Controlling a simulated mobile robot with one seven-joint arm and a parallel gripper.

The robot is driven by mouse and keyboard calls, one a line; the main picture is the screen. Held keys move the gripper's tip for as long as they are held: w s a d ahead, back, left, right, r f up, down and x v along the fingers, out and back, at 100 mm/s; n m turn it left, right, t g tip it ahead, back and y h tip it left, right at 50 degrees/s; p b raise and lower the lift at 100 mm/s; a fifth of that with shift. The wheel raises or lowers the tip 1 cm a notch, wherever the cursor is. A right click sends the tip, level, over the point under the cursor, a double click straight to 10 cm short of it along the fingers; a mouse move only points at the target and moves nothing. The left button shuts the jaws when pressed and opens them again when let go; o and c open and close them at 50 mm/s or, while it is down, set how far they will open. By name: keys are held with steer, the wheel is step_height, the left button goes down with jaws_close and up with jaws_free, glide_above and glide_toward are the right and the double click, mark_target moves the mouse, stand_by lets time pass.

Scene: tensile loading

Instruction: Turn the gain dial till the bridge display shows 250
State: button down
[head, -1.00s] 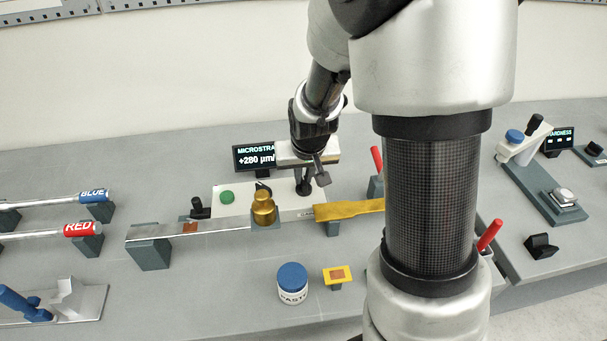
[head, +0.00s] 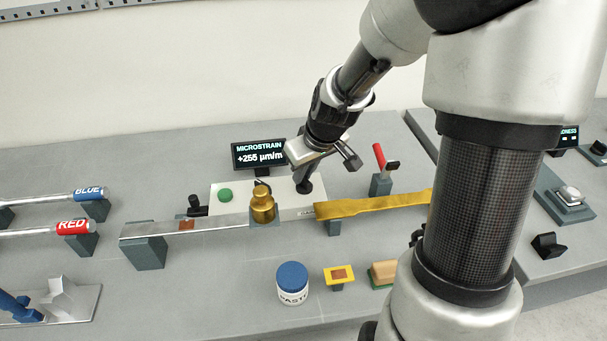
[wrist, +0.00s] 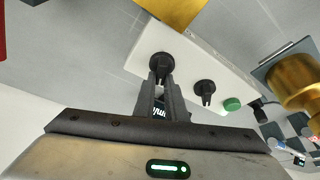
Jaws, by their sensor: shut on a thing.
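The bridge display (head: 259,155) stands behind the white bridge box (head: 233,208) and reads about +255 µm/m; the last digits are small. The black gain dial (wrist: 161,63) is on the box top, near one end, and also shows in the head view (head: 304,187). My gripper (wrist: 161,82) is over this dial with its fingers shut on the dial's grip. In the head view my gripper (head: 305,178) comes down on it from above, and the wrist is turned aslant. A second black knob (wrist: 204,88) and a green button (wrist: 231,104) are farther along the box.
A brass weight (head: 262,205) on the metal beam (head: 215,225) stands in front of the box. A gold strap-like specimen (head: 370,206) lies close to the right. A red-handled lever (head: 380,158) stands behind it.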

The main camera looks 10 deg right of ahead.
steer(key=shift+n, duration=0.5)
steer(key=c, duration=1.8)
jaws_free()
steer(key=p+v, duration=1)
steer(key=v, duration=0.7)
steer(key=shift+d+r+p, duration=0.25)
steer(key=shift+d+p, duration=0.05)
steer(key=shift+p, duration=0.05)
steer(key=shift+w, duration=0.15)
